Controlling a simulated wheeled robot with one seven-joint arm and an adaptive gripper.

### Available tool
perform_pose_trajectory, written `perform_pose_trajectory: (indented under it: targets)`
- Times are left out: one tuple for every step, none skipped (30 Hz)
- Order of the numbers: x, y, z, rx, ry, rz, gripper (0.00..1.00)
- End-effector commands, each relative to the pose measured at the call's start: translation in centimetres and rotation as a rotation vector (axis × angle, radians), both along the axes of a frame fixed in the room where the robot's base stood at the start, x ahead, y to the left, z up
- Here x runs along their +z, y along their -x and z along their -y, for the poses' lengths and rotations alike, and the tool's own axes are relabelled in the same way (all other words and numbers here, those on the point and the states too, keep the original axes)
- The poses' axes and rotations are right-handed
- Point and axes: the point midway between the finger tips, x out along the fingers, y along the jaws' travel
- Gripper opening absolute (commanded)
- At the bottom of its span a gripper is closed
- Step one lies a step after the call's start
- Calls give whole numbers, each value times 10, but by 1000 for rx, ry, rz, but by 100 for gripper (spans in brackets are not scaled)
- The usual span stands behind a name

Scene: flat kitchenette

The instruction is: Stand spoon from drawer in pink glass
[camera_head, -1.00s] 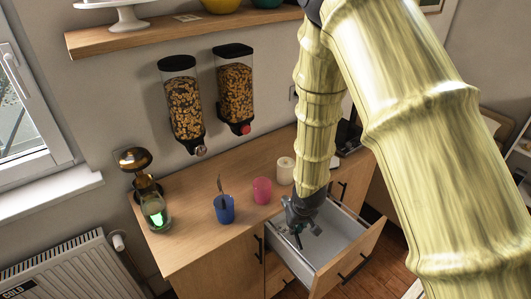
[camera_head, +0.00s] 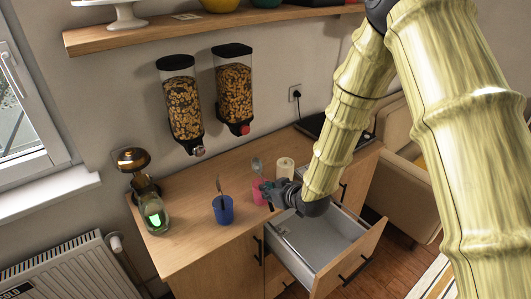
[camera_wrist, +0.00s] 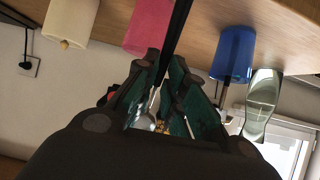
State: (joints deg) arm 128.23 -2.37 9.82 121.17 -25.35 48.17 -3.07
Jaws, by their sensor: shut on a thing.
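The pink glass (camera_head: 260,191) stands on the counter between the blue glass and a cream cylinder. My gripper (camera_head: 274,191) is beside the pink glass, partly covering it. It is shut on a spoon (camera_head: 256,165), whose metal bowl points up above the glass. In the wrist view, which is upside down, the spoon's dark handle (camera_wrist: 175,38) runs between the fingers (camera_wrist: 165,100) and passes in front of the pink glass (camera_wrist: 148,24). The spoon looks outside the glass there. The drawer (camera_head: 318,243) stands open below the arm.
The blue glass (camera_head: 222,212) holds an upright utensil, left of the pink glass. The cream cylinder (camera_head: 284,168) stands behind my gripper. Two cereal dispensers (camera_head: 183,105) hang above.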

Motion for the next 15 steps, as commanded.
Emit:
perform_pose_trajectory:
  targets:
    - [5, -5, -1, 8, -28, 30, 0]
    - [8, -8, -3, 16, -42, 50, 0]
    - [12, -11, -5, 26, -61, 77, 0]
    - [16, -14, -6, 32, -75, 95, 0]
    - [20, -16, -7, 40, -91, 116, 0]
    - [25, -20, -8, 46, -110, 142, 0]
    - [30, -23, -10, 52, -125, 163, 0]
    - [34, -26, -11, 56, -141, 183, 0]
    - [40, -29, -12, 61, -161, 212, 0]
    - [45, -32, -13, 64, -177, 231, 0]
    - [50, -35, -13, 66, -193, 253, 0]
    - [58, -39, -14, 68, -214, 280, 0]
    - [64, -42, -15, 67, -229, 302, 0]
    - [69, -44, -14, 66, -243, 323, 0]
    - [77, -48, -15, 62, -263, 349, 0]
